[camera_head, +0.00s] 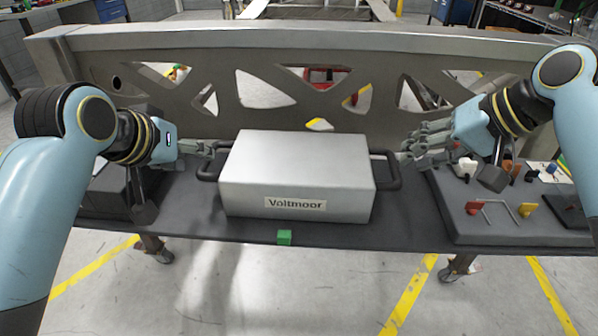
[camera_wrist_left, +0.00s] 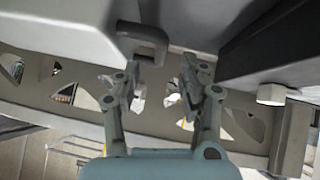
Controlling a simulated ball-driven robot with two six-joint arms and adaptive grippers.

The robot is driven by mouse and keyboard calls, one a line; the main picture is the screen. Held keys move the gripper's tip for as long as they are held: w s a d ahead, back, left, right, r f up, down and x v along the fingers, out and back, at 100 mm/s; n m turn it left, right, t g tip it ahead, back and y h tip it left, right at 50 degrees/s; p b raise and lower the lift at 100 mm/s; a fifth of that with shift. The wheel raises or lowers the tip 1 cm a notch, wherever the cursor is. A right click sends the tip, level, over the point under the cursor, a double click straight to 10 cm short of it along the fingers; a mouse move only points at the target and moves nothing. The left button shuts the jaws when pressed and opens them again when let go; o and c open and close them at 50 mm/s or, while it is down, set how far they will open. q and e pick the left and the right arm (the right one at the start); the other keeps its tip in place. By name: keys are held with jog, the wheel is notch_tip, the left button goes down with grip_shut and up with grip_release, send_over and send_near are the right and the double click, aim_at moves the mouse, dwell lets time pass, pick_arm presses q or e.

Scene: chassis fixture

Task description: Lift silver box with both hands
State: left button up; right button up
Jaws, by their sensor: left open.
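The silver box (camera_head: 295,173) with a "Voltmoor" label sits flat on the dark table, with a dark handle on each side. My left gripper (camera_head: 207,148) is open beside and slightly behind the left handle (camera_head: 207,171). In the left wrist view, the handle (camera_wrist_left: 143,40) lies beyond the fingertips of the open gripper (camera_wrist_left: 160,90), and nothing is between the fingers. My right gripper (camera_head: 406,150) looks open, its fingers spread close to the right handle (camera_head: 394,171). I cannot tell whether its fingertips touch the handle.
A large metal chassis beam (camera_head: 300,55) with cut-outs stands behind the box. A small green block (camera_head: 284,237) is at the table's front edge. A grey tray (camera_head: 470,228) with small parts is on the right. A dark box (camera_head: 105,190) is on the left, under my left arm.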

aim_at(394, 164)
pick_arm(q)
jog(key=x, duration=0.6)
jog(key=shift+w+f, duration=0.2)
jog(key=shift+w, duration=0.05)
pick_arm(e)
jog(key=x, duration=0.6)
jog(key=shift+w+a+f, duration=0.15)
jog(key=shift+f, duration=0.15)
pick_arm(q)
jog(key=shift+c, duration=0.4)
pick_arm(e)
jog(key=shift+c, duration=0.4)
pick_arm(q)
jog(key=c, duration=0.5)
pick_arm(e)
grip_shut()
pick_arm(q)
grip_shut()
jog(key=shift+r, duration=0.1)
pick_arm(e)
jog(key=shift+r, duration=0.1)
